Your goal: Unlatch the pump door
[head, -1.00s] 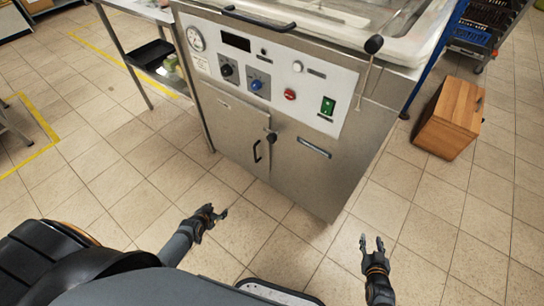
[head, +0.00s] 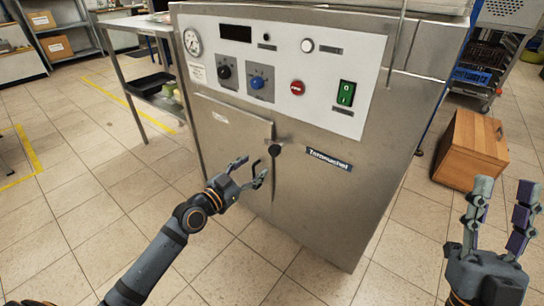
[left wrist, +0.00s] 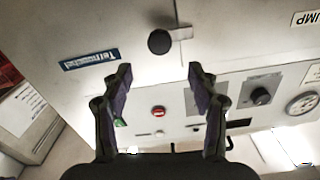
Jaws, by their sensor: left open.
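The pump door (head: 230,130) is the left steel door on the cabinet front and looks shut. A black latch knob (head: 274,150) sits at its upper right edge. In the left wrist view the knob (left wrist: 159,41) lies centred just beyond my fingertips, with a small metal tab beside it. A PUMP label (left wrist: 306,18) shows upside down there. My left gripper (head: 251,171) is open in front of the door, below and left of the knob, with nothing between its fingers. My right gripper (head: 504,190) is open and empty at the right.
The control panel (head: 280,70) with dials, a red button and a green switch is above the doors. A wooden box (head: 471,150) stands on the floor at right. A steel side table (head: 130,25) stands at left. The floor before the cabinet is clear.

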